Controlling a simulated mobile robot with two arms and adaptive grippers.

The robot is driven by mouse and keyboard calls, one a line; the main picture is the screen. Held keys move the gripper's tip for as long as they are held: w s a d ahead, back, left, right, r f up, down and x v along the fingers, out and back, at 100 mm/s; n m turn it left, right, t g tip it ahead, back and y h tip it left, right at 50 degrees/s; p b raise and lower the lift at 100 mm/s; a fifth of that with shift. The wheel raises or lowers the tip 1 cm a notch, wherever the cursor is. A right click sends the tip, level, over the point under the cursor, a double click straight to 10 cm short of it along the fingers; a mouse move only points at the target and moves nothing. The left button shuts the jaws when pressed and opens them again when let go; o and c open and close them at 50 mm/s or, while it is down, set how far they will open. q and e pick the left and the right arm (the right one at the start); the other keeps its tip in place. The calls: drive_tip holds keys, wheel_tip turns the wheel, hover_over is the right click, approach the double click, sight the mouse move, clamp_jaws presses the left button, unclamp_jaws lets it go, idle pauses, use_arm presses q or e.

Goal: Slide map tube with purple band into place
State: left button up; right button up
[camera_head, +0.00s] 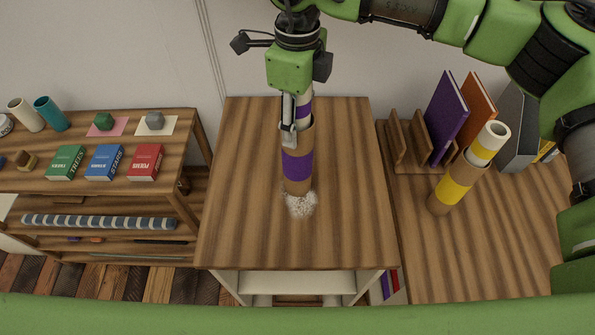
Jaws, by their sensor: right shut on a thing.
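The white map tube with a purple band (305,107) is upright in the camera_head view. Its lower part is hidden inside a brown cylinder with a wide purple band (298,165), which stands on the middle table. My right gripper (291,130) points down from above and is shut on the map tube, its fingers reaching down by the cylinder's rim. How deep the tube sits inside is hidden. A white speckled patch (301,205) lies at the cylinder's foot. My left gripper is not in view.
A left shelf (184,128) carries books and cups. The middle table's front (300,248) is clear.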

drive_tip(key=w, duration=0.7)
drive_tip(key=shift+w, duration=0.3)
idle(0.3)
drive_tip(key=o, duration=1.4)
wheel_tip(320, 180, up, 7)
drive_tip(key=p, duration=0.4)
drive_tip(key=o, duration=0.6)
drive_tip(key=shift+c, duration=0.2)
